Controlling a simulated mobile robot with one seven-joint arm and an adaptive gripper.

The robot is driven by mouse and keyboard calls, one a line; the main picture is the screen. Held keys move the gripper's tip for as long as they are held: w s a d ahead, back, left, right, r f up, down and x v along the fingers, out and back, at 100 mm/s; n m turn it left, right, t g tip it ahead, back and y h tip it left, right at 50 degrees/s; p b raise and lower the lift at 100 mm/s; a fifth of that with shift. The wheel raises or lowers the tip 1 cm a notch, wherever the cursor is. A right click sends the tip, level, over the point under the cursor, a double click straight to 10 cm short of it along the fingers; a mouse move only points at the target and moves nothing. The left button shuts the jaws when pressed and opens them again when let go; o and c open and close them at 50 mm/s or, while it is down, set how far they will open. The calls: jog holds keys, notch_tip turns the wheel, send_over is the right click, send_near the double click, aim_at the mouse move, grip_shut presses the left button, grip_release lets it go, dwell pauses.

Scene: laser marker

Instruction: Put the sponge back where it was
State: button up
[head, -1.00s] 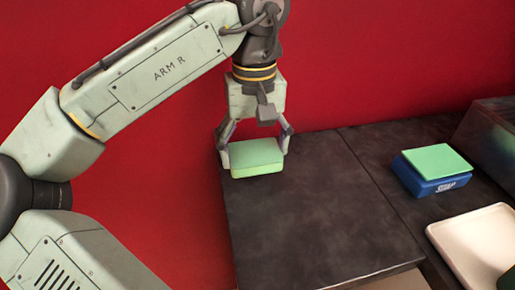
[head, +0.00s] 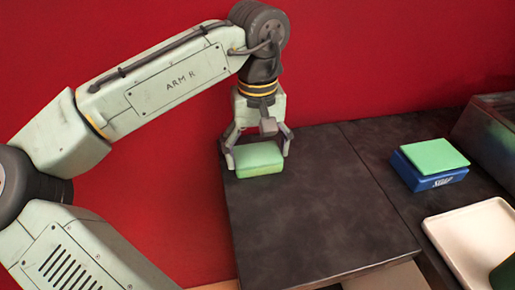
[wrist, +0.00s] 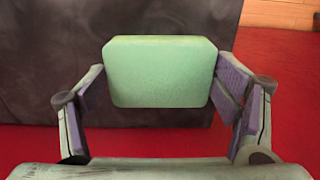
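The sponge (head: 259,159) is a pale green block with rounded corners. In the wrist view the sponge (wrist: 160,72) sits level between the purple-padded fingers (wrist: 160,90). It is over the far left corner of the dark table (head: 310,215). I cannot tell whether its underside touches the table.
To the right is a blue box (head: 432,177) with a green slab (head: 435,155) on top. A white tray (head: 470,235) lies at the lower right, and a dark box (head: 490,135) stands at the far right. The table's middle is clear. Red surfaces lie beyond it.

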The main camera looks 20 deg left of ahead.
aim_at(257, 154)
jog(key=o, duration=0.3)
notch_tip(257, 154, up, 12)
jog(key=shift+r+b, duration=0.25)
jog(key=shift+b, duration=0.15)
